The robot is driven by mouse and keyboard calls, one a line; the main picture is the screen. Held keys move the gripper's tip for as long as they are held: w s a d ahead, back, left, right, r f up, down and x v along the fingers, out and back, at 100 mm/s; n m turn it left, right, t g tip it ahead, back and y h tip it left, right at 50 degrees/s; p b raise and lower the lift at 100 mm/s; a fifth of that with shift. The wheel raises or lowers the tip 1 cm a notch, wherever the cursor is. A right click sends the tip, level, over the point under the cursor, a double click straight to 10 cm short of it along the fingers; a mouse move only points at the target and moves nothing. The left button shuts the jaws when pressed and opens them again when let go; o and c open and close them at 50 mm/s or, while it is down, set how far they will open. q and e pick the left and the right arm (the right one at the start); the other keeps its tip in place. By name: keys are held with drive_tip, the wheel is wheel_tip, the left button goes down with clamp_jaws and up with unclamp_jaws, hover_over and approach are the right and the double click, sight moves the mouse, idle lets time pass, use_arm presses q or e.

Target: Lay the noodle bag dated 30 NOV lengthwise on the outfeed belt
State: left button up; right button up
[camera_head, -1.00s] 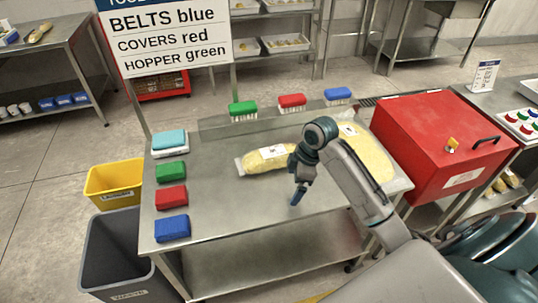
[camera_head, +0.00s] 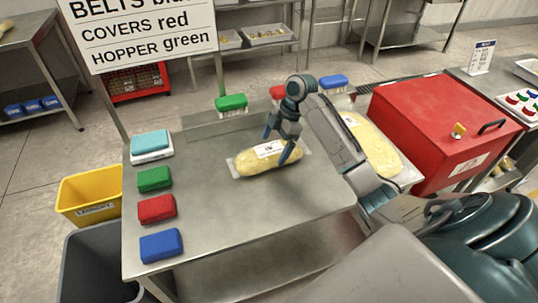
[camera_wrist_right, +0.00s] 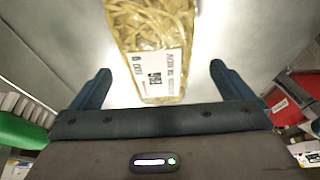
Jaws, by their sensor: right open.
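A clear bag of yellow noodles (camera_head: 255,160) with a white label lies flat on the steel table (camera_head: 230,220). It also fills the upper middle of the right wrist view (camera_wrist_right: 150,28). Its label (camera_wrist_right: 157,73) is upside down there and seems to read NOV; the day is unclear. My right gripper (camera_head: 278,146) is open above the bag, with its fingers (camera_wrist_right: 160,75) on either side of the label end. My left gripper is out of view. I cannot clearly make out the outfeed belt.
A red cover box (camera_head: 430,120) stands right of the table. Several coloured blocks, including a blue one (camera_head: 161,245), line the left edge. Yellow (camera_head: 92,190) and grey bins stand left. The table's front middle is clear.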

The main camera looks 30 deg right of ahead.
sight(272, 148)
drive_tip(key=p+x, duration=0.1)
drive_tip(key=x, duration=0.2)
drive_tip(key=shift+w+a+f, duration=0.2)
drive_tip(key=shift+f, duration=0.45)
drive_tip(key=shift+a+f, duration=0.1)
drive_tip(key=c, duration=0.7)
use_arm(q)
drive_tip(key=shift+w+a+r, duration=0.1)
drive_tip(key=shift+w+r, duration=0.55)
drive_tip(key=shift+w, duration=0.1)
use_arm(e)
drive_tip(key=c, duration=0.6)
drive_tip(key=shift+c, duration=0.2)
